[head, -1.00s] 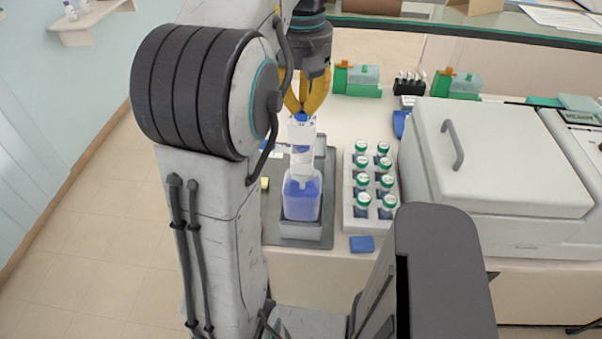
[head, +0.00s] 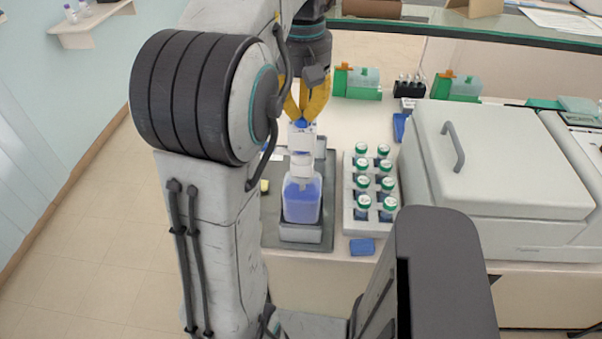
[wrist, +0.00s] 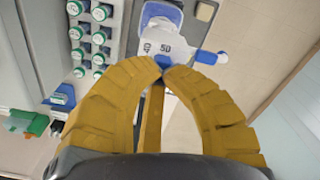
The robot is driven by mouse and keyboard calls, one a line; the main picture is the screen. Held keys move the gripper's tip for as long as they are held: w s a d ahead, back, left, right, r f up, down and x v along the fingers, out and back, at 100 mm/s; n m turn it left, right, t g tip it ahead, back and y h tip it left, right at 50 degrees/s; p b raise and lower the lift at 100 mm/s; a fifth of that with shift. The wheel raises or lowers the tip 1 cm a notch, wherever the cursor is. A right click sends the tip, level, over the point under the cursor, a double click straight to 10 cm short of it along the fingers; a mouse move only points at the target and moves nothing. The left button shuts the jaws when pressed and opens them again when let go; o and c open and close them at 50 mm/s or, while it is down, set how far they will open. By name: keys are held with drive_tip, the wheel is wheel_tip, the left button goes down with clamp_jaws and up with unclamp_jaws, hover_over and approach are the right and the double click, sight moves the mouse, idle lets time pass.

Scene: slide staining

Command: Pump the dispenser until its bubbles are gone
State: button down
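The dispenser (head: 302,200) is a clear bottle of blue-violet liquid with a white pump head on top. It stands upright on a grey tray. In the wrist view its white head (wrist: 166,41) bears dark marks, with a blue-tipped spout (wrist: 205,57) to the right. My gripper (head: 302,119) is directly above the pump head, its yellow fingers curved together. In the wrist view the fingertips meet at the near edge of the head and appear to touch it. A small blue part shows at the tips. Bubbles cannot be made out at this size.
The grey tray (head: 270,228) lies under the dispenser. A rack (head: 352,220) of several green-capped vials stands close on its right. A large white lidded machine (head: 500,170) is farther right. A blue block (head: 362,246) lies at the front edge.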

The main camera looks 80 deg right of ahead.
idle(0.5)
drive_tip(key=shift+r+p, duration=3.4)
drive_tip(key=shift+p, duration=0.2)
drive_tip(key=shift+r, duration=2.5)
